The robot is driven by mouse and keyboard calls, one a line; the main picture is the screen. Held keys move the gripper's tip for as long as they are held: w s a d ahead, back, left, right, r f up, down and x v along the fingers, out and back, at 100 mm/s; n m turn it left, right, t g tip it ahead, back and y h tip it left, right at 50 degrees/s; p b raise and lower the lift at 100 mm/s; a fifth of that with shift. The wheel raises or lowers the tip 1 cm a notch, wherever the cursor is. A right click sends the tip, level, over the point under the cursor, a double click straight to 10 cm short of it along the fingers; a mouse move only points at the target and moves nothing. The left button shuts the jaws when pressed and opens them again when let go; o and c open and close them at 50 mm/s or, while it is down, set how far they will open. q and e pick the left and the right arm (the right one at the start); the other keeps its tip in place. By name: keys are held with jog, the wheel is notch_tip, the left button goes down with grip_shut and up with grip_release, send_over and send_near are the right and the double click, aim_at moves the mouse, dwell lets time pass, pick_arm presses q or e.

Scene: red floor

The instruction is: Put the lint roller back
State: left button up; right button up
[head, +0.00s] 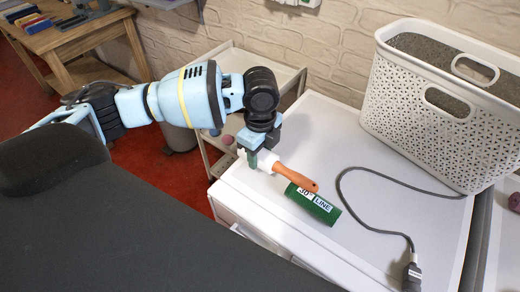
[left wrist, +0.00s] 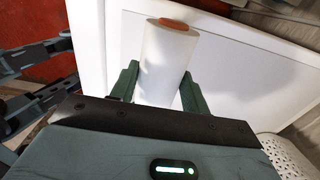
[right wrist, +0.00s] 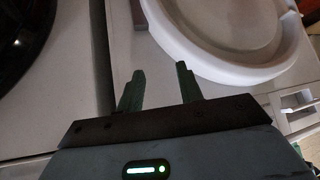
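The lint roller has a white roll (head: 266,161) and an orange handle (head: 297,178). My left gripper (head: 257,158) has its fingers around the white roll, over the white worktop (head: 372,150). The left wrist view shows the roll (left wrist: 165,65) between both green fingers, which appear to touch its sides, with the orange handle end (left wrist: 174,24) beyond. My right gripper (right wrist: 158,85) is open and empty in the right wrist view and is outside the head view.
A white perforated basket (head: 430,125) stands at the back right. A dark cable (head: 345,205) curves across the worktop to a dark plug (head: 412,276). A white round rim (right wrist: 230,50) lies beyond my right gripper. A wooden table (head: 70,35) stands far left.

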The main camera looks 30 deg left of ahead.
pick_arm(q)
jog(key=o, duration=0.5)
jog(key=shift+c, duration=0.2)
pick_arm(e)
jog(key=shift+a, duration=0.1)
pick_arm(q)
jog(key=shift+r, duration=0.1)
jog(key=shift+r, duration=0.3)
notch_tip(320, 180, up, 12)
jog(key=shift+r+p, duration=0.2)
jog(key=shift+p, duration=0.25)
pick_arm(e)
jog(key=shift+w+r, duration=0.4)
jog(key=shift+r, duration=0.2)
